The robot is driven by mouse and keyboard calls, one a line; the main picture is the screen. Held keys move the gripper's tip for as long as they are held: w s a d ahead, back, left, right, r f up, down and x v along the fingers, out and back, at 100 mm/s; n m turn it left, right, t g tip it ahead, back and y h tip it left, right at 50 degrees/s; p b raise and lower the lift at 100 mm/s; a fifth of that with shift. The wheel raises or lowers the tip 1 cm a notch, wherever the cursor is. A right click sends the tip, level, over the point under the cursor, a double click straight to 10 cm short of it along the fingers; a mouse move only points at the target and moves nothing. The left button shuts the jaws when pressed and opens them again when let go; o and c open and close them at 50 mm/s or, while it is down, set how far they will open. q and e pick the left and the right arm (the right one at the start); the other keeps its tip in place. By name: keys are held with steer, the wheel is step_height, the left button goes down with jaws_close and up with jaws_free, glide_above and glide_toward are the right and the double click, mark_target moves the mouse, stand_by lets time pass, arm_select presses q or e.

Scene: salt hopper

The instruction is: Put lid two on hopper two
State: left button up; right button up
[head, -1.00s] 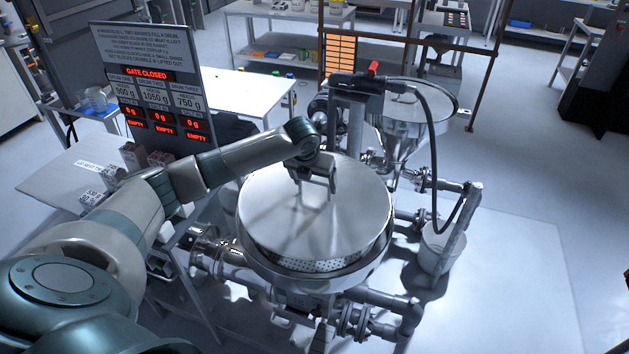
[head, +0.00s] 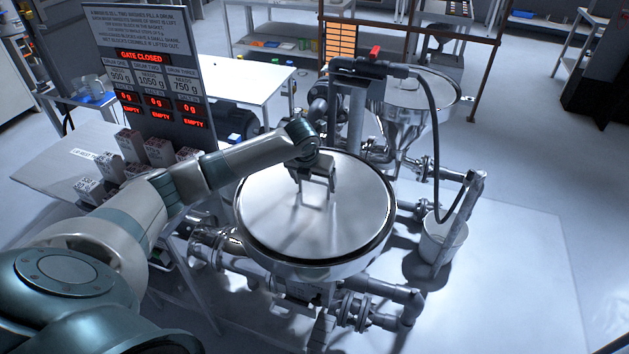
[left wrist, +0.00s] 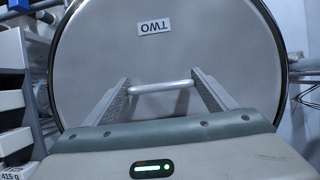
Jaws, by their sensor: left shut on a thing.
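Lid two (head: 285,215) is a round, flat, shiny metal disc with a bar handle; its "TWO" label shows upside down in the left wrist view (left wrist: 215,55). It lies over the mouth of hopper two (head: 365,262), its edge inside the hopper's rim with a dark ring around it. I cannot tell whether it is fully seated. My left gripper (head: 317,202) is above the lid, shut on its handle (left wrist: 160,87). The inside of the hopper is hidden under the lid. My right gripper is not in view.
Another metal hopper (head: 408,112) stands behind, with a black hose (head: 433,130) and a post between. A white bucket (head: 443,238) stands at the right. A sign board (head: 150,80) reading "GATE CLOSED" and a table with several small boxes (head: 140,150) are at the left. The right floor is clear.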

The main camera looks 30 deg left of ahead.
arm_select(q)
steer(key=shift+f+b, duration=0.45)
steer(key=shift+f, duration=0.1)
steer(key=shift+f, duration=0.35)
stand_by(0.4)
steer(key=o, duration=2.1)
steer(key=shift+s+f, duration=0.1)
steer(key=shift+s+r+b, duration=0.15)
steer(key=shift+r+b, duration=0.25)
steer(key=shift+r, duration=0.2)
steer(key=shift+b+v, duration=2.15)
steer(key=shift+v, duration=6.05)
steer(key=shift+s+d, duration=0.1)
